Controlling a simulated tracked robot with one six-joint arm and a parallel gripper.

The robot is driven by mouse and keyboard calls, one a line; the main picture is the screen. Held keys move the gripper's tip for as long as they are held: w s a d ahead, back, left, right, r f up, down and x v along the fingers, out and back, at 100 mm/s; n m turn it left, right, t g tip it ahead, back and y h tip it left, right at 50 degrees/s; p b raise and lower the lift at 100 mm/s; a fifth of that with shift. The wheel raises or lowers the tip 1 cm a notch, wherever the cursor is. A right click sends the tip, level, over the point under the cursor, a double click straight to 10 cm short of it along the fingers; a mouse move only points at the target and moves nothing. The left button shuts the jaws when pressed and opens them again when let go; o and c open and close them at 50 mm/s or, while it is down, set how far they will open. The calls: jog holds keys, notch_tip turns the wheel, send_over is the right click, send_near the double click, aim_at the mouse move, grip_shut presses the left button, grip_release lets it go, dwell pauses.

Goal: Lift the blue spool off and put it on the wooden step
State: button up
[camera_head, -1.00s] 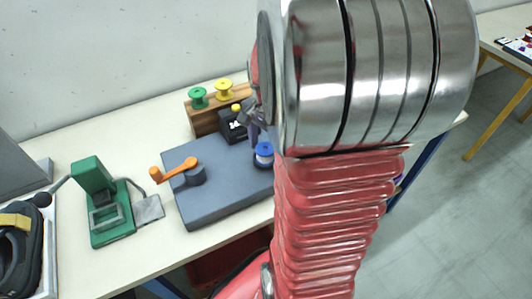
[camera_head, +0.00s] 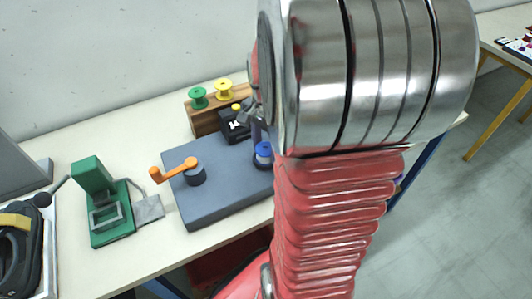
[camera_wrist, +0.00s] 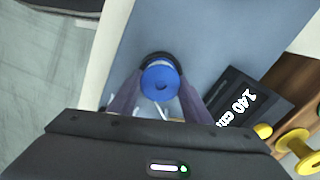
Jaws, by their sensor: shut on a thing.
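The blue spool (camera_wrist: 160,84) is between the two fingers of my gripper (camera_wrist: 158,104) in the wrist view. My gripper is shut on it. In the head view the blue spool (camera_head: 263,150) stands upright at its dark round seat on the right part of the grey-blue board (camera_head: 222,190); I cannot tell whether it is clear of the seat. The wooden step (camera_head: 206,121) stands at the back of the table and bears a green spool (camera_head: 198,97) and a yellow spool (camera_head: 223,88). My arm hides the step's right end in the head view.
A black box with white digits (camera_wrist: 237,100) and a yellow knob sits between the board and the step. An orange crank (camera_head: 175,170) rises from the board's left part. A green device (camera_head: 100,200) stands further left. Bare table lies behind the board's left side.

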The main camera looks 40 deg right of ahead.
aim_at(266, 148)
jog(key=shift+c, duration=0.9)
notch_tip(266, 148, up, 10)
jog(key=shift+r, duration=0.1)
dwell(0.4)
